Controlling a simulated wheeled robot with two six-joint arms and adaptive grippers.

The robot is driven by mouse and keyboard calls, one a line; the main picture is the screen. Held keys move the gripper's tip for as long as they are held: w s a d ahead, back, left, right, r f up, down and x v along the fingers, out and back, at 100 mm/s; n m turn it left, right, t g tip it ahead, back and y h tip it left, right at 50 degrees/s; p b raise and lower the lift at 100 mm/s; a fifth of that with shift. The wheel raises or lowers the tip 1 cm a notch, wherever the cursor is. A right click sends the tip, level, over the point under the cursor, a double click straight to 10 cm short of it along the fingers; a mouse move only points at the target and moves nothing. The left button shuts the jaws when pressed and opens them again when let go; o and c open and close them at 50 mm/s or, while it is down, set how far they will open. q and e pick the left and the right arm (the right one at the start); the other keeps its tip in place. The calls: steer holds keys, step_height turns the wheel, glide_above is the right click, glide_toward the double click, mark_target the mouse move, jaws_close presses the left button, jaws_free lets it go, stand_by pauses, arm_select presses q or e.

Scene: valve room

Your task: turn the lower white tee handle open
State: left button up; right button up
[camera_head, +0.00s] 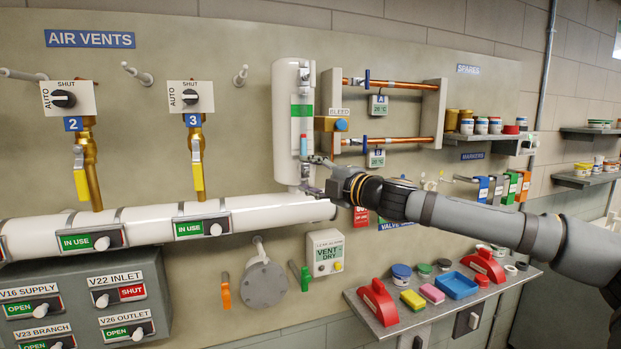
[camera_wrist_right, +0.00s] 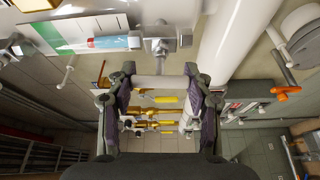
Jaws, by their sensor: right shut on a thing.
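The lower white tee handle (camera_wrist_right: 160,82) shows in the right wrist view as a white bar across the space between my right gripper's two fingers. Its metal valve body (camera_wrist_right: 160,42) is just beyond it. My right gripper (camera_head: 317,175) is shut on the handle, with a finger at each end of the bar. In the head view the gripper is at the foot of the white sight-glass column (camera_head: 284,130), and it largely hides the handle. An upper metal fitting (camera_head: 304,76) sits at the column's top. My left gripper is not in view.
A thick white pipe (camera_head: 150,222) runs just below and left of the gripper. Copper pipes (camera_head: 408,141) are up and right. A vent-dry box (camera_head: 327,252) hangs below the gripper.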

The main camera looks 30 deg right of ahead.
steer(key=shift+f+n, duration=0.1)
steer(key=shift+n, duration=0.4)
steer(key=o, duration=1.2)
